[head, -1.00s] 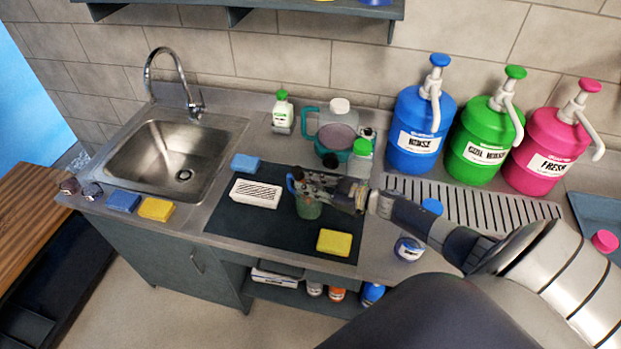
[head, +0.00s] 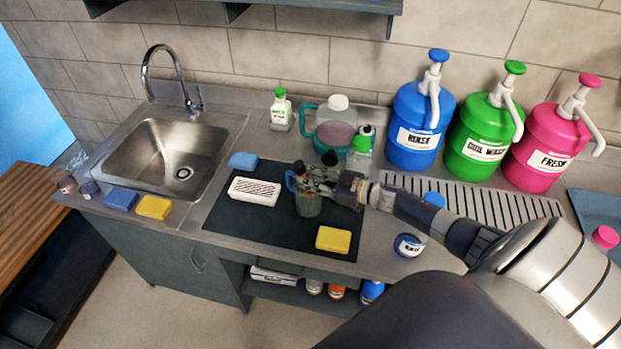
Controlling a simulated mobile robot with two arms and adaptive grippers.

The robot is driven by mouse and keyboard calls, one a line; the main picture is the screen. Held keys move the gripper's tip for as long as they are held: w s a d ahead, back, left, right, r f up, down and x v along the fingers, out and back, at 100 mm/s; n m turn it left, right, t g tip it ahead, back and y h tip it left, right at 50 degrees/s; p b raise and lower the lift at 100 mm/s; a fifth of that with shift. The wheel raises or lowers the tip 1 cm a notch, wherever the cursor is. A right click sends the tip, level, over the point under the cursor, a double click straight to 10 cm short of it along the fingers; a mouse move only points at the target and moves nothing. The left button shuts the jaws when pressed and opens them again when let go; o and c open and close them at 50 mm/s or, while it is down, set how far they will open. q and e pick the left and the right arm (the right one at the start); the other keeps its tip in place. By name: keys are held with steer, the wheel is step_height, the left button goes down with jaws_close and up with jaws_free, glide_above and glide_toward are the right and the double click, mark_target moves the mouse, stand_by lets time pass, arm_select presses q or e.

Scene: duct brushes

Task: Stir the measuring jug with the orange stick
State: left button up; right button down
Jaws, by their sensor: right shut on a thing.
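The measuring jug (head: 308,205), clear and greenish with a blue handle, stands upright on the dark mat (head: 265,232). My right gripper (head: 302,177) comes in from the right and is over the jug's mouth, covering much of its rim. It is shut on a slim thing, apparently the orange stick. The fingers hide most of that thing, and its colour and how far it reaches into the jug cannot be made out. My left gripper is not in view.
A white slotted block (head: 254,191), a blue sponge (head: 243,160) and a yellow sponge (head: 334,240) surround the jug. Behind stand a green-capped bottle (head: 360,158) and a teal-handled jug (head: 335,127). A sink (head: 178,160) is left; pump containers (head: 415,125) stand right.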

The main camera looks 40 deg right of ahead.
steer(key=shift+r+p, duration=0.4)
steer(key=shift+r, duration=0.85)
step_height(320, 180, up, 10)
stand_by(0.8)
steer(key=shift+r, duration=2.45)
